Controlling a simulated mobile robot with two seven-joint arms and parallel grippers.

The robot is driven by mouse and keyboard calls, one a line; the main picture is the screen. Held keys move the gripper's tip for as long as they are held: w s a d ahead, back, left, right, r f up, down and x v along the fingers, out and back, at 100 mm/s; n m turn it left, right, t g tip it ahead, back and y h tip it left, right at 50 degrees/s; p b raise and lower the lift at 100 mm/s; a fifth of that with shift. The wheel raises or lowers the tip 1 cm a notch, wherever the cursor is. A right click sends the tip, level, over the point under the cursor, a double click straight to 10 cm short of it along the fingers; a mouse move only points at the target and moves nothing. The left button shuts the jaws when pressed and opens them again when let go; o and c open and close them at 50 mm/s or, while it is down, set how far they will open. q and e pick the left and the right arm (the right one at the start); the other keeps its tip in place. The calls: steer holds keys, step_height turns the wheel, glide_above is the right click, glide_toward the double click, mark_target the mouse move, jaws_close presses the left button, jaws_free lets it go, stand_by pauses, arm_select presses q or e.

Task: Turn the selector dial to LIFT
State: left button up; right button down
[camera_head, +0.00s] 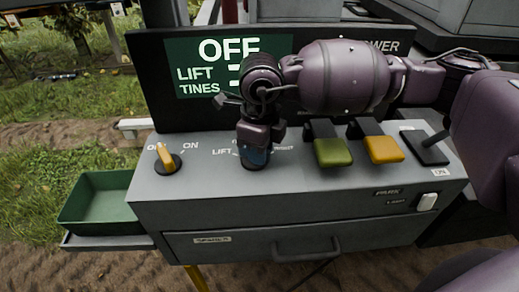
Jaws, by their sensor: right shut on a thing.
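The selector dial (255,158) is a dark blue knob on the sloped top of the grey console. The word LIFT is printed to its left; the other labels around it are small or hidden by my arm. My right gripper (257,145) points down over the dial and is shut on it. Which way the dial points is hidden by the gripper. The green display (185,50) behind shows OFF in large letters, with LIFT and TINES below, partly covered by my right arm. My left gripper is not in view.
A yellow-orange switch (166,158) marked ON stands left of the dial. A green lever (333,152) and an orange lever (383,149) are close on its right. A black lever plate (425,147), a white rocker switch (427,201), a drawer handle (306,253) and a green tray (85,219) surround them.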

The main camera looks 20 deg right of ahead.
steer(key=shift+r, duration=0.1)
steer(key=c, duration=1.2)
jaws_free()
steer(key=shift+o, duration=1)
step_height(320, 180, up, 9)
steer(key=shift+r, duration=0.2)
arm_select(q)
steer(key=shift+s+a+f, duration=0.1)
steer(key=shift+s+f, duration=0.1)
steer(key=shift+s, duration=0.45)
arm_select(e)
steer(key=shift+r, duration=0.7)
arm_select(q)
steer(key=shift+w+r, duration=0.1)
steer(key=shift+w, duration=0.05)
